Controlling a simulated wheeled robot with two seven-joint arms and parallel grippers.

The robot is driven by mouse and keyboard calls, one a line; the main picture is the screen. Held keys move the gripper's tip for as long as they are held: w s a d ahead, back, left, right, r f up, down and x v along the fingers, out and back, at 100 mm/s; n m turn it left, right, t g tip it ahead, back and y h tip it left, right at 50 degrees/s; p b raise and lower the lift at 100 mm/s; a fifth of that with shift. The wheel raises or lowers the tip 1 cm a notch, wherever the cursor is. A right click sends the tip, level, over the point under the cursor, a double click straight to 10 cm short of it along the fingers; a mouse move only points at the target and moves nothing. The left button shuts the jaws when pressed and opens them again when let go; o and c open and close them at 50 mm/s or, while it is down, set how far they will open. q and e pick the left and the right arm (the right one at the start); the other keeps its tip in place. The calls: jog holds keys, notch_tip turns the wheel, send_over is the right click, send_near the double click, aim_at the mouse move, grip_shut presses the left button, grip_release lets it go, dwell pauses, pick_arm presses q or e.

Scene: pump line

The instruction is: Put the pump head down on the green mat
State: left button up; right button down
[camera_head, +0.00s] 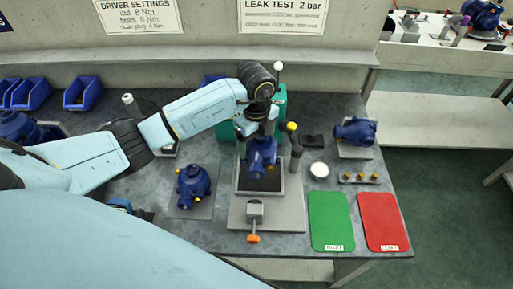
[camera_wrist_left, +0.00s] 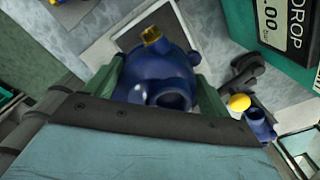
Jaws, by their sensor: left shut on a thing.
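A dark blue pump head (camera_head: 262,152) hangs in my left gripper (camera_head: 260,136), over a dark square pad in a grey test fixture (camera_head: 290,214). Whether it touches the pad I cannot tell. In the left wrist view the pump head (camera_wrist_left: 160,70), with a brass-coloured fitting, sits between the green fingers of my gripper (camera_wrist_left: 160,88), which is shut on it. The green mat (camera_head: 332,222) lies bare at the front right of the table, right of the fixture and apart from the gripper. My right gripper is not in view.
A red mat (camera_head: 383,221) lies right of the green one. Another blue pump (camera_head: 193,186) stands left of the fixture, and one (camera_head: 355,131) at the back right. An orange-tipped clamp (camera_head: 254,222) is on the fixture's front. A post with a yellow knob (camera_head: 293,138) stands close right.

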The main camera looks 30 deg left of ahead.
pick_arm(q)
jog(key=shift+r+p, duration=2.75)
jog(key=shift+r, duration=0.5)
